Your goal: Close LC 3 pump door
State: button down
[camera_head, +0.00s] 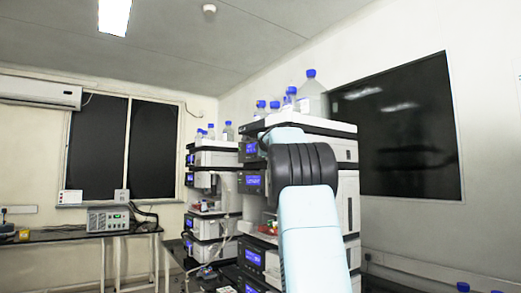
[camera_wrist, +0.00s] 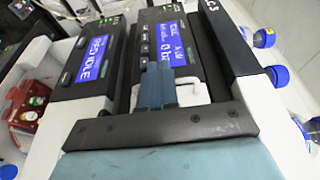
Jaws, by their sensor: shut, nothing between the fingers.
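In the wrist view, the pump module with the blue "0 bar" display (camera_wrist: 179,48) sits beside the dark unit labelled LC3 (camera_wrist: 212,12). My gripper (camera_wrist: 158,72) is shut and empty, its two blue-teal fingers together in front of the pump module's face, close to the display. Whether the fingertips touch it cannot be told. A pale panel (camera_wrist: 192,92) shows beside the fingers; the gripper hides part of the pump front, and the door's angle is unclear. In the head view, the near column stack (camera_head: 344,150) stands partly behind my arm, which hides my gripper.
A module with another blue display (camera_wrist: 93,58) adjoins the pump module. Blue-capped bottles (camera_head: 311,88) stand on the near stack; more are on the farther stack (camera_head: 215,157). A bench (camera_head: 60,236) with a grey instrument (camera_head: 108,219) is at left. Open floor is barely visible.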

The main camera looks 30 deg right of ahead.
jog(key=s+a, duration=0.8)
jog(key=a, duration=0.3)
jog(key=shift+s, duration=0.25)
jog(key=s+a+f+n+g+y, duration=0.55)
jog(key=s+a+f+n, duration=0.65)
jog(key=s+a+f, duration=0.85)
jog(key=s+a+f+n+g, duration=0.1)
jog(key=s+f+n+g, duration=0.2)
jog(key=s+f, duration=0.7)
jog(key=s+a+f+n+g, duration=0.1)
jog(key=s+f+n+g, duration=0.2)
jog(key=s, duration=1.1)
notch_tip(320, 180, down, 7)
jog(key=n+h, duration=0.1)
jog(key=n, duration=0.2)
jog(key=shift+s, duration=0.4)
jog(key=shift+a+r, duration=0.1)
